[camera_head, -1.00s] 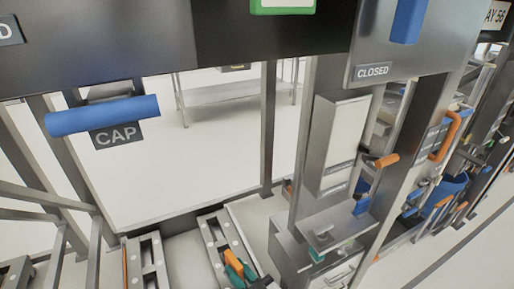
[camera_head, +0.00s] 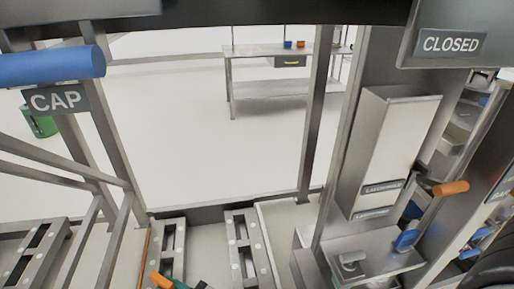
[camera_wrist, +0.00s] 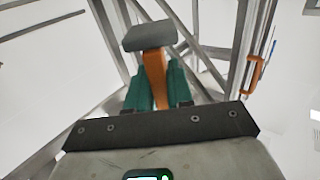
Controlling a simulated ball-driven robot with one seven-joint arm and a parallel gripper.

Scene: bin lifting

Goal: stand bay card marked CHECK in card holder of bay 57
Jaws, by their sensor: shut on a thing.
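My gripper (camera_wrist: 153,92) has green fingers and is shut on an orange stem (camera_wrist: 155,72) with a grey block-like head (camera_wrist: 148,36), held in free air in the wrist view. No lettering shows on this thing, so I cannot tell whether it is the CHECK card. In the head view only the tips of my gripper (camera_head: 170,283) and some orange show at the bottom edge. No card holder and no bay 57 sign can be made out.
A CAP label (camera_head: 55,99) hangs under a blue bar (camera_head: 52,66) at left. A CLOSED label (camera_head: 450,43) is at upper right. A tall pale box (camera_head: 392,140) stands beside a post (camera_head: 318,110). A bench (camera_head: 280,82) stands beyond the open frame, with bare floor before it.

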